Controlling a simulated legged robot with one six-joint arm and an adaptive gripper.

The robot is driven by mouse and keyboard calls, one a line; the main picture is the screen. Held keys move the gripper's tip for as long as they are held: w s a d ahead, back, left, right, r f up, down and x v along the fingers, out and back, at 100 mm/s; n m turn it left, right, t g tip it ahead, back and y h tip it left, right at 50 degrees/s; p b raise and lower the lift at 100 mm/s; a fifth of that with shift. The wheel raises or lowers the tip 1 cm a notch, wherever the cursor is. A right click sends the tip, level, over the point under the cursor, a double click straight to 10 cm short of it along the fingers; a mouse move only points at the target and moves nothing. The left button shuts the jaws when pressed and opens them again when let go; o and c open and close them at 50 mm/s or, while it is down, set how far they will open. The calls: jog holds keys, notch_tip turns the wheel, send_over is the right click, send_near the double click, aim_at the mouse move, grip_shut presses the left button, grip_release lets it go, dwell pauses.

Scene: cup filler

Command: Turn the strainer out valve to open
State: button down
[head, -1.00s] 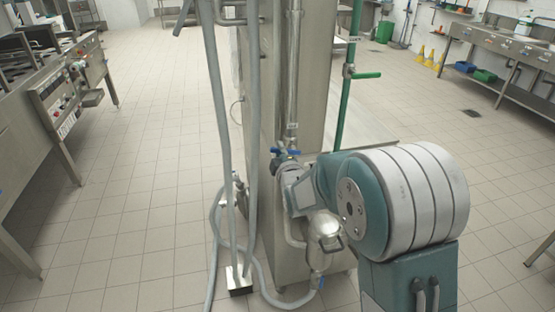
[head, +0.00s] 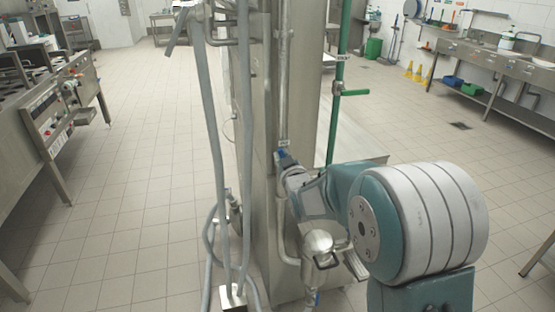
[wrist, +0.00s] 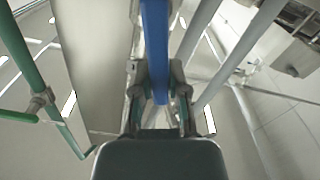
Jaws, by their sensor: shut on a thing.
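The blue valve handle (wrist: 155,45) runs down the wrist view from the top edge to between my fingers. In the head view a small part of it (head: 281,153) shows on the steel pipe beside the column. The rest is hidden behind my gripper. My gripper (wrist: 158,90) is shut on the blue handle, with one finger on each side of it. In the head view my gripper (head: 290,178) is at the valve, seen from behind. The steel strainer pot (head: 319,245) hangs below and to the right of the valve.
A green pipe with a green lever (head: 352,92) stands right of the column. Steel counters stand at the far left and right (head: 490,65). The tiled floor (head: 140,190) at left is clear.

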jog(key=shift+w+d+f+m, duration=0.1)
jog(key=shift+d+m, duration=0.15)
jog(key=shift+m, duration=0.4)
jog(key=shift+s+d+f+m, duration=0.15)
jog(key=shift+d+m, duration=0.1)
jog(key=shift+m, duration=0.35)
jog(key=shift+w+d+f+m, duration=0.15)
jog(key=shift+d+m, duration=0.1)
jog(key=shift+m, duration=0.4)
jog(key=c, duration=0.6)
grip_release()
jog(key=shift+w+r, duration=0.1)
jog(key=shift+r, duration=0.1)
jog(key=shift+r, duration=0.1)
jog(key=v, duration=1.2)
